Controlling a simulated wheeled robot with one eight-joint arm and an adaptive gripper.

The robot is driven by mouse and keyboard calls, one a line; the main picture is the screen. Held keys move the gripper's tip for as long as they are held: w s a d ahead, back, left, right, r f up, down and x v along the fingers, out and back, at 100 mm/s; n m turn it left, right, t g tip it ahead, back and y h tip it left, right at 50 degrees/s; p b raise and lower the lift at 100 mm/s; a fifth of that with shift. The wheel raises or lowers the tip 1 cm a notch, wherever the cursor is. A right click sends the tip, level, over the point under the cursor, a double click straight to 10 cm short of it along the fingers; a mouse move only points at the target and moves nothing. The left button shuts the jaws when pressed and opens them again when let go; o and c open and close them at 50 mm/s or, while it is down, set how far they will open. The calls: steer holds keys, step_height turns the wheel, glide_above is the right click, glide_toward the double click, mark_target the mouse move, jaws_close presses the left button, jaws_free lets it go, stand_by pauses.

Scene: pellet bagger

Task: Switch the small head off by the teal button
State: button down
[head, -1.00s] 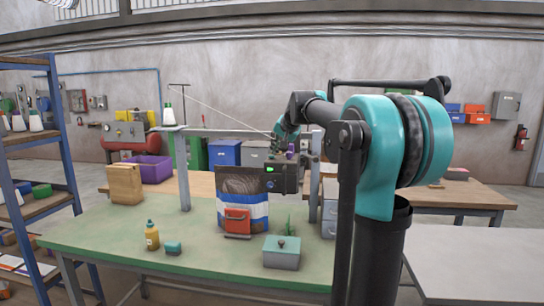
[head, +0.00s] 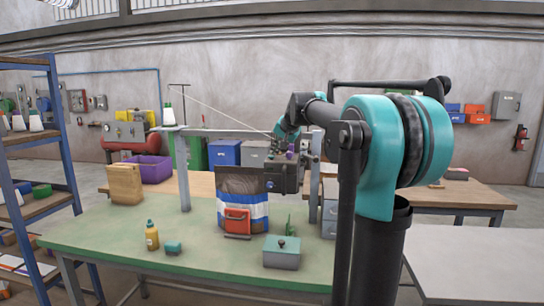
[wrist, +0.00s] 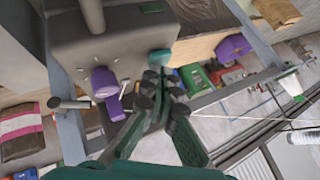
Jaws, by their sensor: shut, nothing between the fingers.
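In the wrist view, the head's grey housing (wrist: 130,40) carries a teal button (wrist: 159,57) and a purple knob (wrist: 104,82) with a purple lever. My gripper (wrist: 152,88) is shut and empty, its fingertips right by the teal button. I cannot tell whether they touch it. In the head view my gripper is small and partly hidden by the wrist at the head's top.
A grey post (head: 183,175) rises at left.

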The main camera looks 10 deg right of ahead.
mark_target(275, 160)
steer(key=shift+r, duration=0.6)
step_height(275, 160, up, 6)
stand_by(0.6)
